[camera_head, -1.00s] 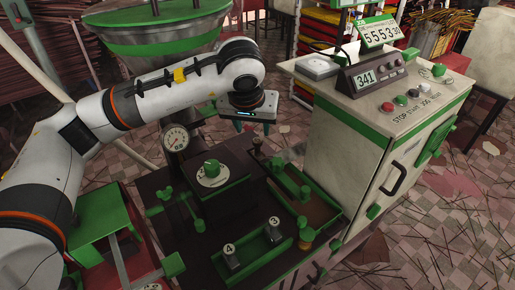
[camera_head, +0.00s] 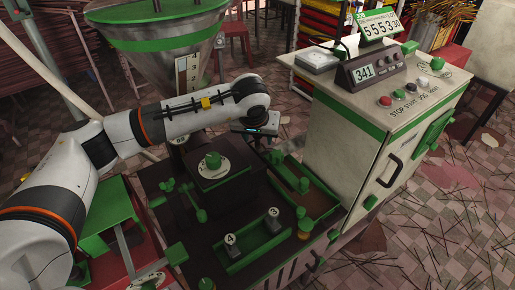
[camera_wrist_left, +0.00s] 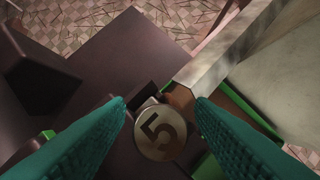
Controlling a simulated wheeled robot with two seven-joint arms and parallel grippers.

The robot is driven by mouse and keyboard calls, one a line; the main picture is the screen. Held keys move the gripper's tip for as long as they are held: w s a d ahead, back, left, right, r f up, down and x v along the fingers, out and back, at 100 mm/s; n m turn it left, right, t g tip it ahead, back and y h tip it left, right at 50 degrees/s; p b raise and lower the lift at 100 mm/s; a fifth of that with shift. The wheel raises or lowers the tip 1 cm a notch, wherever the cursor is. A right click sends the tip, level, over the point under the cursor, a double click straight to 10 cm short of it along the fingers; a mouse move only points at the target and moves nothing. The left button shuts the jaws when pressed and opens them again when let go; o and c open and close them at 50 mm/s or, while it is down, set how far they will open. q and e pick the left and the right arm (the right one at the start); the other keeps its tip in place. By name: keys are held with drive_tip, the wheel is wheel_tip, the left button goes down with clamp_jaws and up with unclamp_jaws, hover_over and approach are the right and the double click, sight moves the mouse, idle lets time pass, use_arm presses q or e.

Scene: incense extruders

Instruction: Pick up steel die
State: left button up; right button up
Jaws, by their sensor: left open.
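A round metal disc marked 5 (camera_wrist_left: 160,134) sits between and below my left fingers in the left wrist view. I cannot tell whether it is the top of a steel die. In the head view my left gripper hides that spot. My left gripper (camera_head: 266,146) is low over the back edge of the dark table. Its two teal fingers (camera_wrist_left: 160,103) are open on either side of the disc, with nothing clamped. Two grey metal pieces marked 4 (camera_head: 232,252) and 3 (camera_head: 272,226) stand in a green tray (camera_head: 252,246) at the front. My right gripper is not in view.
A cream and green control cabinet (camera_head: 345,140) stands right beside the table. A large hopper (camera_head: 160,50) stands behind.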

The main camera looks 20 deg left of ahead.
use_arm(q)
clamp_jaws()
drive_tip(key=shift+r, duration=0.1)
